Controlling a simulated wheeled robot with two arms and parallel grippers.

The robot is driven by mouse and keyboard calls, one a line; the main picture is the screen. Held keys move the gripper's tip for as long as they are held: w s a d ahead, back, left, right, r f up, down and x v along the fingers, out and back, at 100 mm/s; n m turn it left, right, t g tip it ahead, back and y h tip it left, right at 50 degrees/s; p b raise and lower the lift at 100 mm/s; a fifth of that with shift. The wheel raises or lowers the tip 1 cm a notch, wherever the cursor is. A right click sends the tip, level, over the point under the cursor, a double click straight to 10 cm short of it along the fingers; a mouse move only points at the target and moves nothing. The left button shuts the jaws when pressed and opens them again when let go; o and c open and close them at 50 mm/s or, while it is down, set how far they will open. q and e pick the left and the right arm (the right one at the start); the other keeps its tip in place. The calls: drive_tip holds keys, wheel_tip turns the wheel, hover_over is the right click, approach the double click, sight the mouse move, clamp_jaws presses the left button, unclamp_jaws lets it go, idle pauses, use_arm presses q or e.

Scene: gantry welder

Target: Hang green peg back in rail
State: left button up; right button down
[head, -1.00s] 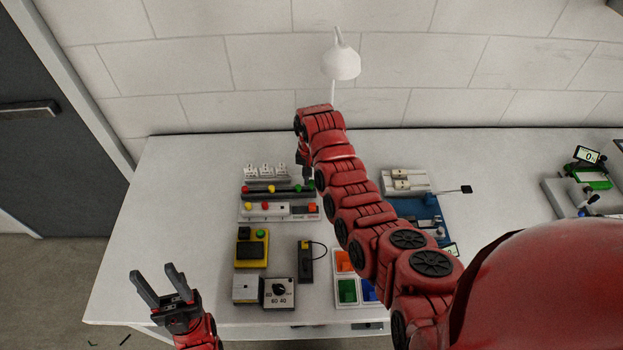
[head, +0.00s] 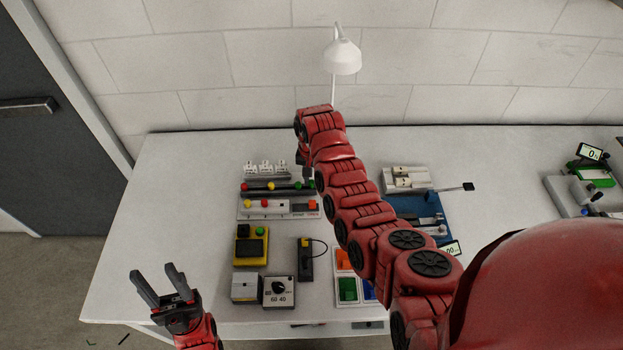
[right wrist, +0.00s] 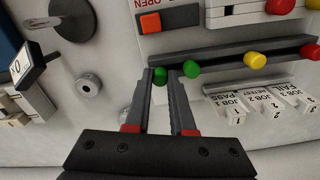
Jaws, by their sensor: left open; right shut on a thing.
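The dark rail (right wrist: 230,63) carries a red peg (right wrist: 309,52), a yellow peg (right wrist: 255,60) and a green peg (right wrist: 191,69). It also shows in the head view (head: 283,187). A second green peg (right wrist: 160,76) sits between the fingertips of my right gripper (right wrist: 167,78), at the rail's end beside the first green peg. My right gripper is shut on this peg; whether the peg is seated in the rail I cannot tell. In the head view my right arm partly hides that end. My left gripper (head: 161,288) is open and empty at the table's front left.
White labelled blocks (right wrist: 238,106) stand along one side of the rail. A panel with an orange button (right wrist: 151,23) and coloured knobs lies on the other side. A yellow box (head: 250,248), a dial box (head: 279,292) and a lamp (head: 342,57) are near. The table's left part is clear.

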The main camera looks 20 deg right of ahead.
drive_tip(key=shift+f, duration=0.4)
drive_tip(key=shift+b, duration=0.5)
drive_tip(key=c, duration=0.7)
unclamp_jaws()
drive_tip(key=shift+w+r, duration=0.1)
drive_tip(key=shift+r, duration=0.4)
wheel_tip(320, 180, up, 4)
drive_tip(key=shift+f, duration=0.1)
drive_tip(key=shift+r+p, duration=2.1)
drive_tip(key=shift+r, duration=4.25)
